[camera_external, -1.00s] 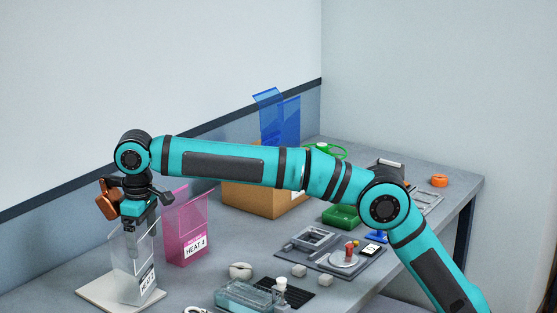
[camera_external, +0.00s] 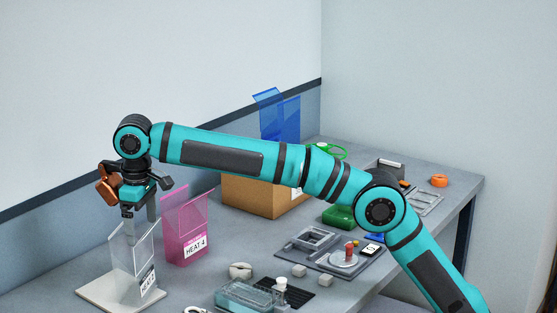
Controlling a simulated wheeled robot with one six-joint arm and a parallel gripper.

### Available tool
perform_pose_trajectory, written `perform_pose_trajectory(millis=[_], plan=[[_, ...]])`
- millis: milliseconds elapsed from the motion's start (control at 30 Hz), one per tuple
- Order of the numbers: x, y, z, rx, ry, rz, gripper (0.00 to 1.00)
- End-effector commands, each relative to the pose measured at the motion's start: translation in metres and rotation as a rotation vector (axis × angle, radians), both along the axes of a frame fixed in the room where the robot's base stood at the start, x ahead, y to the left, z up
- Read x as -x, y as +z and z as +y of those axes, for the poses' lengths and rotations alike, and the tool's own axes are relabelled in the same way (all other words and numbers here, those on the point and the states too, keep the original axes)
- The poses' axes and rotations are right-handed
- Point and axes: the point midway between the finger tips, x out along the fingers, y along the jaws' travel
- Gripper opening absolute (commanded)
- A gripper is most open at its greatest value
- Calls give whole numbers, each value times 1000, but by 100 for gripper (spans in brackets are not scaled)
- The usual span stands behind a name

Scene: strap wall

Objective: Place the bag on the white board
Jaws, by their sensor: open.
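A clear bag (camera_external: 128,264) with a white HEAT label stands upright on the white board (camera_external: 92,291) at the front left of the table. My gripper (camera_external: 140,228) points down over the top of the bag. Its jaws are open, and the fingertips are close to the bag's upper edge. From this view I cannot tell whether a finger still touches the bag.
A pink bag (camera_external: 184,235) labelled HEAT 4 stands just right of the board. A cardboard box (camera_external: 258,196) with blue sheets (camera_external: 281,120) is behind it. A clear blue tray (camera_external: 243,297), small blocks and a grey fixture (camera_external: 312,238) occupy the table's middle.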

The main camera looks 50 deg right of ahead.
Motion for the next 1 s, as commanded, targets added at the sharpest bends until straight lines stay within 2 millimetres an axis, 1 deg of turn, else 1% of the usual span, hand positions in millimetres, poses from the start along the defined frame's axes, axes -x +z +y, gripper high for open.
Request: perform_pose_trajectory(millis=[100,300,700,767,867,967,1000], plan=[[-1,17,0,0,0,0,100],[-1,34,0,0,0,0,100],[0,41,-2,-2,-1,-1,100],[0,45,-7,-8,-4,-11,100],[-1,56,-25,-30,-15,-42,100],[0,72,-51,-63,-31,-89,100],[0,79,-64,-76,-38,-111,100]])
